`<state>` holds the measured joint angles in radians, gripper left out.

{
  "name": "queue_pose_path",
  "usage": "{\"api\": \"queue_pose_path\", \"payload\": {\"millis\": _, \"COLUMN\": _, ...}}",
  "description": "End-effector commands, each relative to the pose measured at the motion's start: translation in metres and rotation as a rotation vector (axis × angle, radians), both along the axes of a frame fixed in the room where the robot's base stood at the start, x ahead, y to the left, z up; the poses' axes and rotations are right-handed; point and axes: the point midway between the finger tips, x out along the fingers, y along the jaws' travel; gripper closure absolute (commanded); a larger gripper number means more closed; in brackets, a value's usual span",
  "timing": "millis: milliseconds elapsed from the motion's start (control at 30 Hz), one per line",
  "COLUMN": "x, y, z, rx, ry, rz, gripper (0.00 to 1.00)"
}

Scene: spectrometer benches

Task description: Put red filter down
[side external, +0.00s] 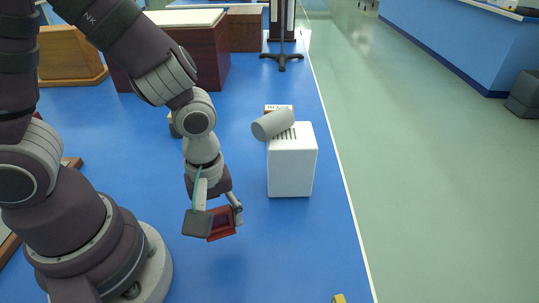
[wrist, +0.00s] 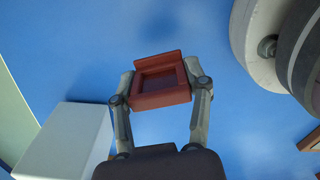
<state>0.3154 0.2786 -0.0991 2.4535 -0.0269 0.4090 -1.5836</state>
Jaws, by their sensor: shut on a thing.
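The red filter (side external: 222,223) is a small red frame with a dark square recess. My gripper (side external: 218,221) is shut on it, one finger on each side. In the wrist view the red filter (wrist: 163,98) sits between the two fingertips of my gripper (wrist: 160,88), with its recessed face visible and a raised lip along its upper edge. In the side view a grey finger pad hides part of its left side. It appears held above the blue surface (side external: 270,250), but the exact height is hard to tell.
A white box (side external: 291,165) with a grey cylinder (side external: 273,124) at its top stands right of my gripper; the white box also shows lower left in the wrist view (wrist: 66,143). Wooden boxes (side external: 190,50) stand behind. The blue surface in front is mostly clear.

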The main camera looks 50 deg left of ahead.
Motion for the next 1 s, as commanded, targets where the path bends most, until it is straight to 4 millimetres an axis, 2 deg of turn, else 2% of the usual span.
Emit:
{"api": "queue_pose_path", "payload": {"millis": 100, "x": 0.031, "y": 0.038, "z": 0.004, "rx": -0.003, "ry": -0.001, "rz": 0.245, "gripper": 0.82}}
{"api": "queue_pose_path", "payload": {"millis": 167, "x": 0.043, "y": 0.064, "z": 0.007, "rx": -0.003, "ry": -0.001, "rz": 0.373, "gripper": 0.82}}
{"api": "queue_pose_path", "payload": {"millis": 233, "x": 0.052, "y": 0.098, "z": 0.011, "rx": -0.003, "ry": -0.002, "rz": 0.531, "gripper": 0.82}}
{"api": "queue_pose_path", "payload": {"millis": 300, "x": 0.055, "y": 0.136, "z": 0.015, "rx": -0.003, "ry": -0.001, "rz": 0.691, "gripper": 0.82}}
{"api": "queue_pose_path", "payload": {"millis": 400, "x": 0.048, "y": 0.187, "z": 0.021, "rx": -0.001, "ry": -0.001, "rz": 0.895, "gripper": 0.82}}
{"api": "queue_pose_path", "payload": {"millis": 500, "x": 0.034, "y": 0.224, "z": 0.025, "rx": 0.001, "ry": 0.001, "rz": 1.044, "gripper": 0.82}}
{"api": "queue_pose_path", "payload": {"millis": 600, "x": 0.022, "y": 0.246, "z": 0.028, "rx": 0.002, "ry": 0.001, "rz": 1.134, "gripper": 0.82}}
{"api": "queue_pose_path", "payload": {"millis": 667, "x": 0.018, "y": 0.252, "z": 0.027, "rx": 0.002, "ry": 0.004, "rz": 1.161, "gripper": 0.82}}
{"api": "queue_pose_path", "payload": {"millis": 1000, "x": 0.015, "y": 0.254, "z": -0.039, "rx": 0.001, "ry": 0.008, "rz": 1.174, "gripper": 0.82}}
